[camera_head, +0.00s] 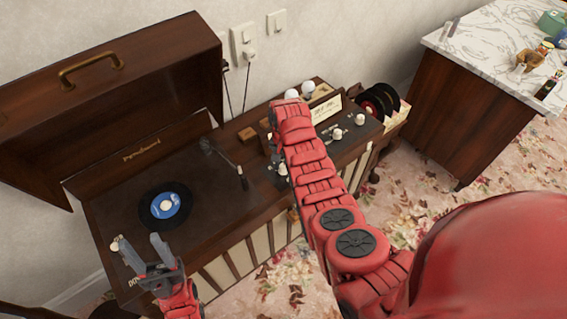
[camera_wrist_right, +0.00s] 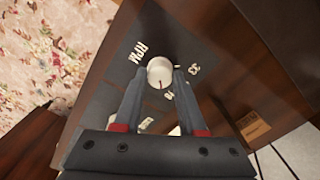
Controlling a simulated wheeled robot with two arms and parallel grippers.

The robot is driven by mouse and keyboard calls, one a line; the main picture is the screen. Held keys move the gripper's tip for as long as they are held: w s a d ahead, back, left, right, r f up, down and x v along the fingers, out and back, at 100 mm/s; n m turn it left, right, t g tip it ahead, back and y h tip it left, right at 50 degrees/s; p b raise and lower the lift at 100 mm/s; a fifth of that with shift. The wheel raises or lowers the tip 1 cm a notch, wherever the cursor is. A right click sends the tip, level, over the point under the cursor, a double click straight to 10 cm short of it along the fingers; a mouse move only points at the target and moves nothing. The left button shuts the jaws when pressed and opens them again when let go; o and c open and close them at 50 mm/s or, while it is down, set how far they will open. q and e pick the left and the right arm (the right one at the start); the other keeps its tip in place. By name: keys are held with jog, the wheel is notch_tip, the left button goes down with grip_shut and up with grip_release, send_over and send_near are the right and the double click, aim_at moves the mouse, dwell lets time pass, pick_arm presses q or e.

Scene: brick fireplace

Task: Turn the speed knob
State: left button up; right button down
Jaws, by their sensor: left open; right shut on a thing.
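The white speed knob (camera_wrist_right: 160,67) has a red pointer line and sits on a dark panel lettered "RPM" with numbers such as 33 around it. It shows in the right wrist view. My right gripper (camera_wrist_right: 158,82) is shut on this knob, a finger on each side. In the head view my right arm reaches over the record player cabinet (camera_head: 212,224) and hides its fingertips. My left gripper (camera_head: 140,246) is open and empty, near the cabinet's front left corner.
A black record with a blue label (camera_head: 166,205) lies on the turntable beside the tonearm (camera_head: 226,160). The raised lid (camera_head: 110,90) stands behind. Other white knobs (camera_head: 337,134) are on the right panel. A marble-topped counter (camera_head: 490,45) stands at the upper right.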

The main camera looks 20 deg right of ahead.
aim_at(283, 165)
jog(key=shift+c, duration=2.4)
grip_release()
jog(key=shift+r, duration=0.1)
notch_tip(283, 165, up, 7)
jog(key=shift+w+r+b, duration=0.1)
jog(key=shift+b, duration=0.45)
notch_tip(283, 165, up, 10)
jog(key=p, duration=0.5)
